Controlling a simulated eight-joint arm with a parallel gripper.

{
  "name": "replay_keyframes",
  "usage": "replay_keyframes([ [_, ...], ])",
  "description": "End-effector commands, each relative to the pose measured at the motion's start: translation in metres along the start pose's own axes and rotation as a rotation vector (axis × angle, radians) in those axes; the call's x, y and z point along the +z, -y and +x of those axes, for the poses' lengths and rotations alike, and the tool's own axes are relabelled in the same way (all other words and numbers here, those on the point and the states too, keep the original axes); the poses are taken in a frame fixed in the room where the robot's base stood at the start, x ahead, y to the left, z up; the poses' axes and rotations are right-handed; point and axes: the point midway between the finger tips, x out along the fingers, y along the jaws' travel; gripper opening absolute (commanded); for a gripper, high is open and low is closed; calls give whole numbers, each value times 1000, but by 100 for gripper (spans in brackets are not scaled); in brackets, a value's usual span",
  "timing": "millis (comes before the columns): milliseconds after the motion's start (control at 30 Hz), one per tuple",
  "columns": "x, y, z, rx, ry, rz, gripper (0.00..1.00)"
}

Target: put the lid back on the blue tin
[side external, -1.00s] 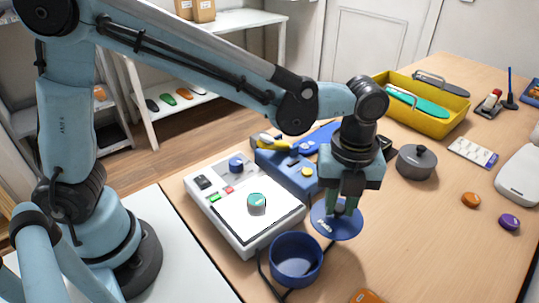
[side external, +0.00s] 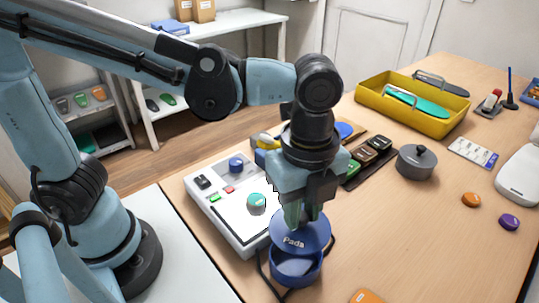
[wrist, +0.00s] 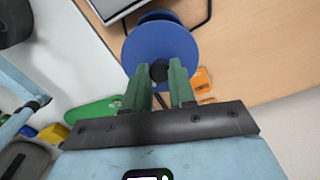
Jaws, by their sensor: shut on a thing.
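The blue tin (side external: 296,272) stands open on the table near the front, its inside partly showing. The round blue lid (side external: 312,243) is marked "Pada" and hangs just above the tin, over its back part. It looks slightly tilted. My gripper (side external: 301,222) is shut on the lid's dark knob from above. The lid hides most of the tin there.
A white device with a teal knob (side external: 256,203) stands left of the tin. A grey lidded pot (side external: 416,162) and a yellow tray (side external: 440,122) are to the right and back. An orange object (side external: 366,296) lies at the front edge.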

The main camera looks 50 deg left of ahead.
Motion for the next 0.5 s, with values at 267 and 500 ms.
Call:
replay_keyframes([
  [267, 1, -1, 17, 0, 0, -12, 0],
  [500, 1, 0, 38, 0, 0, -10, 0],
])
